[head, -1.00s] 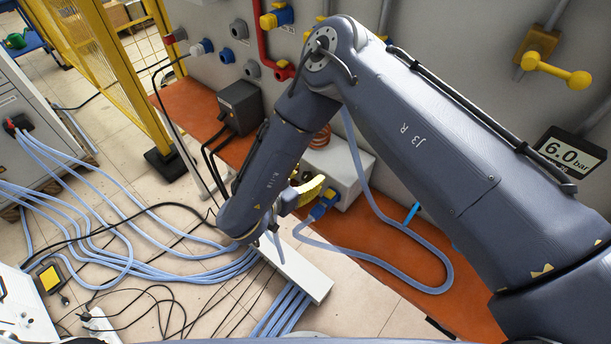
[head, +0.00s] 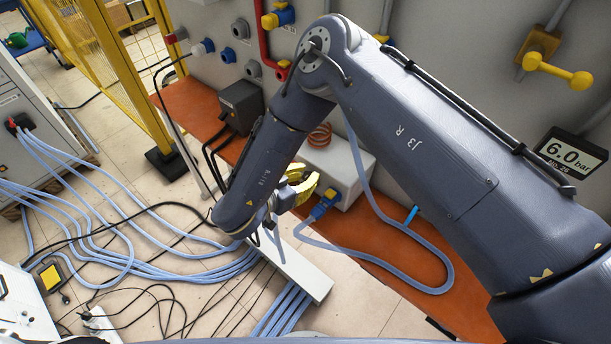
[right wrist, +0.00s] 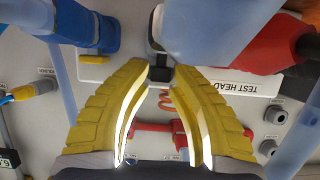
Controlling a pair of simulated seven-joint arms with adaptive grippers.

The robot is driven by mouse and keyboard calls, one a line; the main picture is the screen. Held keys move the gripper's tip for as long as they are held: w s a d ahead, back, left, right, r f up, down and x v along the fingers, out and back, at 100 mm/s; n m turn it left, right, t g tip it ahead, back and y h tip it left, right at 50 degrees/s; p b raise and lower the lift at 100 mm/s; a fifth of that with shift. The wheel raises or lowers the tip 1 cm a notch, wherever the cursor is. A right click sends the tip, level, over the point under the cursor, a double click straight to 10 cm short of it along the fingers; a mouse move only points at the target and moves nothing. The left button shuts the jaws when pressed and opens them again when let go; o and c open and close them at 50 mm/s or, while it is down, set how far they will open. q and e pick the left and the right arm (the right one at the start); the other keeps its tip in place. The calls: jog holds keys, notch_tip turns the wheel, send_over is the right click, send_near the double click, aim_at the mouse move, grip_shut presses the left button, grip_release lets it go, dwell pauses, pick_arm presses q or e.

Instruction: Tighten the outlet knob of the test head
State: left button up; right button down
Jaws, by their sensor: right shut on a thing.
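The test head is a pale box (head: 346,166) on the orange bench, below the wall. In the right wrist view its white label plate (right wrist: 245,84) reads TEST HEAD, upside down. My right gripper (head: 306,188) has yellow fingers and is at the front left of the box. In the right wrist view the gripper (right wrist: 160,74) is closed at its tips on a small dark piece that looks like the outlet knob (right wrist: 159,59). The fingers hide most of the knob in the head view. My left gripper is not in view.
A blue connector (head: 325,204) with a pale blue hose (head: 437,270) sits beside the gripper. An orange coil (head: 320,136) stands behind the box. A black box (head: 240,104) is on the bench to the left. Hoses and cables cover the floor at left.

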aim_at(306, 177)
jog(key=shift+w+d, duration=0.1)
jog(key=c, duration=1.1)
grip_release()
jog(key=shift+o, duration=0.2)
notch_tip(306, 177, up, 10)
